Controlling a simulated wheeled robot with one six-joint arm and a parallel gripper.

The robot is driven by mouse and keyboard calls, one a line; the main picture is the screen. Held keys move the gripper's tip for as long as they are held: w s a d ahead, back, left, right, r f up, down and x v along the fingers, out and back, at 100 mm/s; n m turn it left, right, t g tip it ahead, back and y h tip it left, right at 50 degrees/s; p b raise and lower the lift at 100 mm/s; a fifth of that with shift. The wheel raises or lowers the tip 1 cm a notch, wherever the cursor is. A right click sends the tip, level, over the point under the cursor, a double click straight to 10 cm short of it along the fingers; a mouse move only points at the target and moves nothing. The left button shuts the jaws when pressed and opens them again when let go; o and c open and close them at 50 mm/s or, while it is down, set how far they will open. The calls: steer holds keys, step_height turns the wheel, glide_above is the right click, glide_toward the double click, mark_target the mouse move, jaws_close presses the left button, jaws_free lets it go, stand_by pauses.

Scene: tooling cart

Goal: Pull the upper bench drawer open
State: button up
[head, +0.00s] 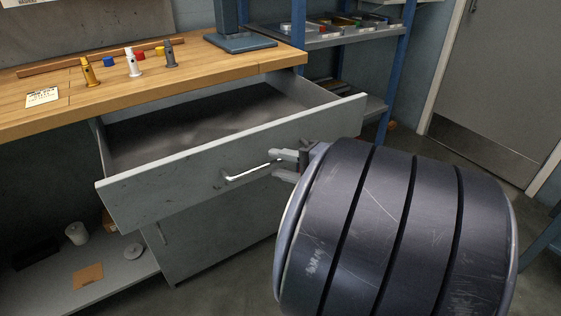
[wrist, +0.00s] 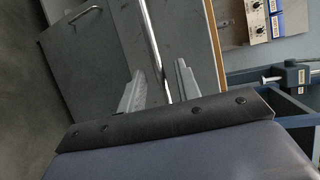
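The upper bench drawer (head: 235,160) is a grey metal drawer under the wooden bench top. It is pulled well out, and its interior shows and looks empty. Its bright bar handle (head: 248,172) is on the front panel. My gripper (head: 284,165) is at the right end of the handle. In the wrist view, the handle bar (wrist: 154,45) runs between the two fingers of my gripper (wrist: 160,70), with a gap on each side. The fingers are apart and do not look clamped on the bar. My wrist hides part of the drawer's right side in the head view.
The wooden bench top (head: 150,82) holds several small fittings and a card. A lower cabinet (head: 215,240) stands below the drawer, beside a low shelf (head: 110,280). A blue shelf rack (head: 385,70) and a grey door (head: 500,90) are at the right.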

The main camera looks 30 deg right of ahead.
steer(key=shift+s, duration=0.1)
steer(key=p+v, duration=0.2)
steer(key=v, duration=0.8)
steer(key=shift+s, duration=0.3)
steer(key=shift+d, duration=0.15)
steer(key=b+x, duration=0.2)
steer(key=x, duration=0.8)
steer(key=shift+w, duration=0.4)
steer(key=shift+a, duration=0.2)
